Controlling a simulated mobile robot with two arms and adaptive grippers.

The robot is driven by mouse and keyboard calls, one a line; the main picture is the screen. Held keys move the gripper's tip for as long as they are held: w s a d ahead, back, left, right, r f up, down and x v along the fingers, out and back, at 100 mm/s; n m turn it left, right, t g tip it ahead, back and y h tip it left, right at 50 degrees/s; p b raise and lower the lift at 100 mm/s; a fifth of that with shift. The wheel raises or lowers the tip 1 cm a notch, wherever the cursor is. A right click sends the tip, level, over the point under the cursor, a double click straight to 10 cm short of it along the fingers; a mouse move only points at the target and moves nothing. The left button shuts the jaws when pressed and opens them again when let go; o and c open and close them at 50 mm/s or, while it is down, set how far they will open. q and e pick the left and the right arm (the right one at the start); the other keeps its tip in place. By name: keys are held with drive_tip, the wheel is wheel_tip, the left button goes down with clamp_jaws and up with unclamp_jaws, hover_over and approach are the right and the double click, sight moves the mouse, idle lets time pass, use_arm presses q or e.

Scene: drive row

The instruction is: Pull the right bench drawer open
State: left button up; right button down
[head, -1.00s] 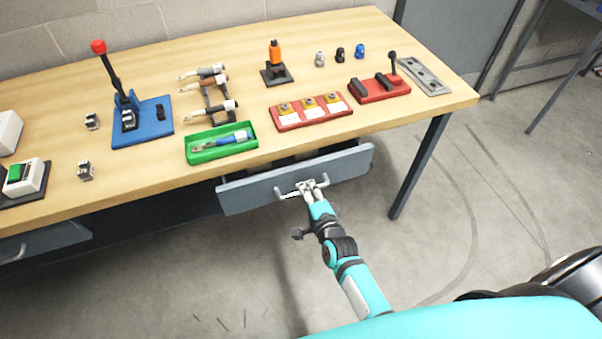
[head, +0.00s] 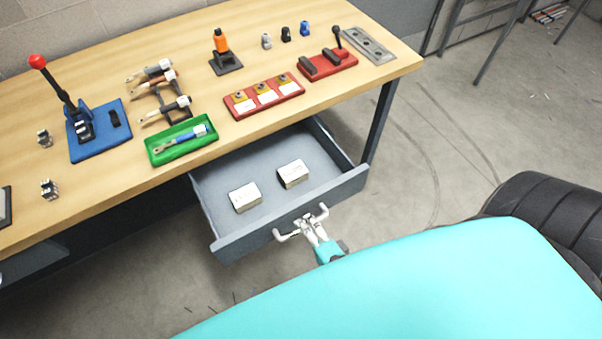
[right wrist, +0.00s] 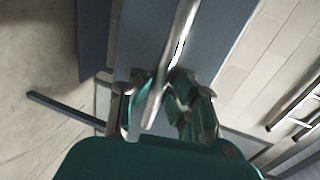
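The right bench drawer (head: 228,246) is pulled well out from under the bench top, and two pale boxes (head: 245,197) (head: 293,174) lie on its floor. Its light bar handle (head: 283,236) is on the front face. My right gripper (head: 308,226) is at the middle of the handle with its fingers around the bar. In the right wrist view the handle bar (right wrist: 181,35) runs between the fingers of the gripper (right wrist: 162,100), which look closed on it. My left gripper is not in view.
The wooden bench (head: 205,60) carries a green tray (head: 181,141) with a tool, a red tray (head: 263,96), a blue lever press (head: 98,130) and other small items. A bench leg (head: 378,120) stands right of the drawer. Open floor (head: 430,150) lies to the right.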

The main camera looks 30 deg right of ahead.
idle(0.3)
drive_tip(key=c, duration=1.3)
unclamp_jaws()
drive_tip(key=shift+c, duration=0.2)
drive_tip(key=v, duration=1.2)
drive_tip(key=shift+s+a+f, duration=0.1)
